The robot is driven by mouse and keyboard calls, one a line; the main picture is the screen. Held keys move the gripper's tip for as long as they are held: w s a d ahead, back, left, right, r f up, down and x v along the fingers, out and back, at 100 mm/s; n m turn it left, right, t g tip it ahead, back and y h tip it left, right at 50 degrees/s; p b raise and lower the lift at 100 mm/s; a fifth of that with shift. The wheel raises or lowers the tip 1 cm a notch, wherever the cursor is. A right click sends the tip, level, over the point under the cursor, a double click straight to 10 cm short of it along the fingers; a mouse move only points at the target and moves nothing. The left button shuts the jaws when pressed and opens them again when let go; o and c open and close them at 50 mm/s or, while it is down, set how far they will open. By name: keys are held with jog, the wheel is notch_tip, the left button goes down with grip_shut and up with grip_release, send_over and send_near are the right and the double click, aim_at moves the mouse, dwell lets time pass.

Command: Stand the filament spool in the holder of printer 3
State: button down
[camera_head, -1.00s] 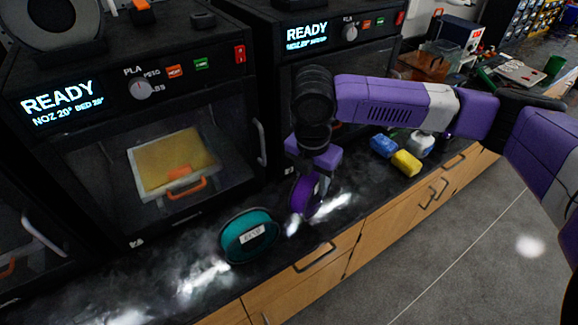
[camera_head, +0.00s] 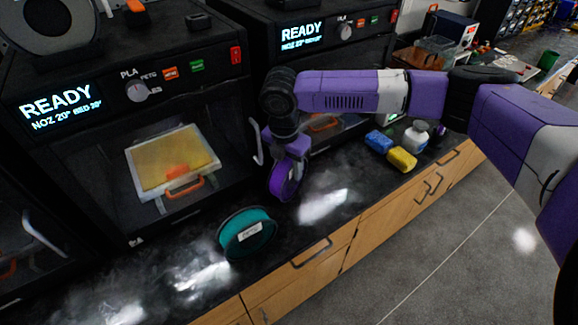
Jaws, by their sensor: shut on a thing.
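A purple filament spool (camera_head: 285,181) is upright under my gripper (camera_head: 287,160), which is shut on it. The spool is just above or at the black counter, in front of the gap between the two printers; I cannot tell whether it touches. A teal spool (camera_head: 247,234) with a white label stands on the counter to its left. The left printer (camera_head: 120,110) and the right printer (camera_head: 310,60) both show READY. A grey spool (camera_head: 46,27) stands on top of the left printer. Printer numbers are not readable, so I cannot tell which is printer 3.
A blue block (camera_head: 379,141), a yellow block (camera_head: 402,159) and a white bottle (camera_head: 416,136) stand on the counter to the right. The counter (camera_head: 330,195) is clear between them and the purple spool. Drawers with handles line its front edge.

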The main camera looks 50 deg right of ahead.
jog(key=shift+f, duration=0.1)
jog(key=c, duration=1.2)
grip_release()
jog(key=shift+f, duration=0.1)
jog(key=o, duration=0.4)
